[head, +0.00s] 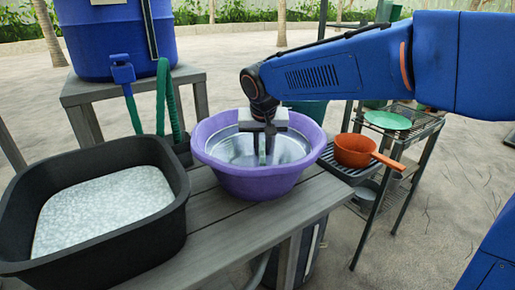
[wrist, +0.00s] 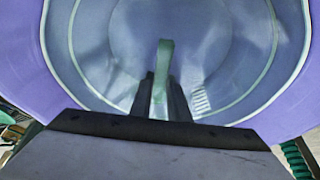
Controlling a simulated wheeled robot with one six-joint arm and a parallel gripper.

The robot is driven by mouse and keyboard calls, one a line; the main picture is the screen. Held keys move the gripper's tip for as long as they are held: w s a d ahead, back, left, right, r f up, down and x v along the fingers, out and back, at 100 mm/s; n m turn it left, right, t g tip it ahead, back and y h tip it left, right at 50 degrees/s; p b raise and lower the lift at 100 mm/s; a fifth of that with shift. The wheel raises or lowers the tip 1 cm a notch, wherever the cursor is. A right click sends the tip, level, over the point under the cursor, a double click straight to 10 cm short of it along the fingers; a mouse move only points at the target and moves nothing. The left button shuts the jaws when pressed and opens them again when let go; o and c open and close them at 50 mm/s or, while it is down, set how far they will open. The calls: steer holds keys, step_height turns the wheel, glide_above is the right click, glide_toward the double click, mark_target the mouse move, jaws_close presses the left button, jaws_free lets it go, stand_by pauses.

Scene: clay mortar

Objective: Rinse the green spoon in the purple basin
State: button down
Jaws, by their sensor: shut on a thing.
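The purple basin (head: 255,184) stands on the grey bench, with shiny, clear water or a glossy bottom inside. It fills most of the wrist view (wrist: 290,85). My gripper (head: 266,150) points down into the basin, inside its rim. In the wrist view, my gripper (wrist: 160,92) is shut on the green spoon (wrist: 163,60), whose pale green end sticks out past the fingers. A thin strip of the spoon (head: 262,152) shows between the fingers in the head view. The rest of the spoon is hidden, and I cannot tell how deep it sits.
A black tub (head: 150,236) with pale, bubbly contents stands left on the bench (head: 235,233). A blue barrel (head: 113,38) with a tap and green hose (head: 162,95) is behind. At right, a rack holds an orange pan (head: 353,151) and a green plate (head: 388,120).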

steer(key=shift+s+a, duration=0.2)
steer(key=shift+a, duration=0.45)
stand_by(0.3)
steer(key=shift+r, duration=0.1)
step_height(320, 180, up, 12)
steer(key=shift+r, duration=0.2)
stand_by(1.0)
stand_by(1.0)
steer(key=shift+r, duration=2)
